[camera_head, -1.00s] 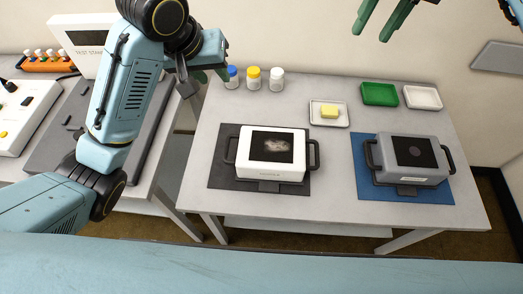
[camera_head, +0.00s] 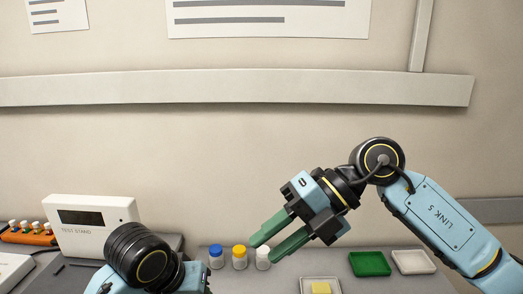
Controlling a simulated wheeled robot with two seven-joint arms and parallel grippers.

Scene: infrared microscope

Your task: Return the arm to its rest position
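My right arm comes in from the right, and its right gripper (camera_head: 264,250) has two green fingers spread apart with nothing seen between them. The fingers point down and left, and the tips overlap the bottles in the picture; the true distance cannot be told. My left arm shows at the bottom left, with a black joint. The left gripper (camera_head: 207,288) is mostly cut off by the lower edge, so its fingers cannot be judged.
Bottles with blue (camera_head: 216,257), yellow (camera_head: 239,257) and white (camera_head: 263,259) caps stand on the table. A green tray (camera_head: 369,264), a white tray (camera_head: 413,262) and a dish with a yellow block (camera_head: 321,288) are to the right. A white tester (camera_head: 93,226) stands left.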

